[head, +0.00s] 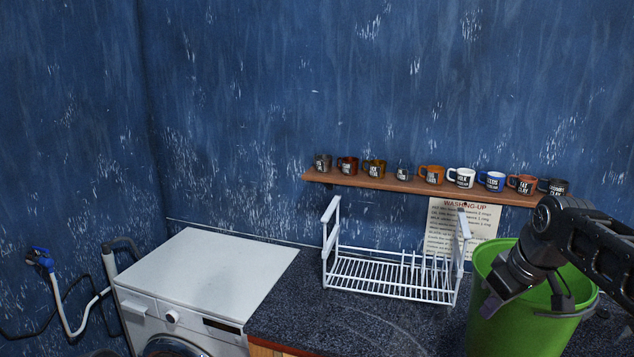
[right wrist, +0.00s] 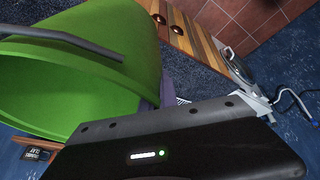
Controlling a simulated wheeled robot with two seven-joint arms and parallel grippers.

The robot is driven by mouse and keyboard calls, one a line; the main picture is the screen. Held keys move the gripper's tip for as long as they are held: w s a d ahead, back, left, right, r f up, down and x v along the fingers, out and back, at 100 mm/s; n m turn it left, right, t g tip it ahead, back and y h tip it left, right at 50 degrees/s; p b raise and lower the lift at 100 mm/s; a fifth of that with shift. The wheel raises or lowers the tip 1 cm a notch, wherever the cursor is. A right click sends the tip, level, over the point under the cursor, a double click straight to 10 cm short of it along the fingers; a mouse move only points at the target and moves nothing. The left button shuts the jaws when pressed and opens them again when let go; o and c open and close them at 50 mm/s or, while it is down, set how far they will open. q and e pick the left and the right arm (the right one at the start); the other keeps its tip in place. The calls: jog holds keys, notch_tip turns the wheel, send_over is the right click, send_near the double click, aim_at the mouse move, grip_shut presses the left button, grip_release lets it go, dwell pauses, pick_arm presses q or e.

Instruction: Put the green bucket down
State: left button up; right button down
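The green bucket (head: 488,335) is at the lower right of the head view, upright, its base cut off by the frame. I cannot tell whether it rests on the counter or hangs above it. My right gripper (head: 492,306) reaches over the bucket's mouth and overlaps its near wall. Its fingertips are not clear, so its grip is uncertain. In the right wrist view the bucket (right wrist: 75,95) fills the left side, very close, with a grey bar across its mouth. My left gripper is not in view.
The dark speckled counter (head: 345,318) holds a white dish rack (head: 390,278) left of the bucket. A white washing machine (head: 205,270) stands further left. Above, a wooden shelf (head: 410,186) carries several mugs, with a washing-up notice (head: 452,228) below. Counter space is free before the rack.

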jog(key=w+a+f+m+h, duration=0.15)
jog(key=a+f+m, duration=0.35)
jog(key=a+f, duration=0.8)
notch_tip(320, 180, down, 11)
jog(key=b, duration=0.9)
jog(key=shift+d+h+b, duration=0.15)
jog(key=shift+h+b, duration=0.2)
jog(key=shift+s+f, duration=0.1)
jog(key=s+f, duration=0.4)
jog(key=f, duration=0.1)
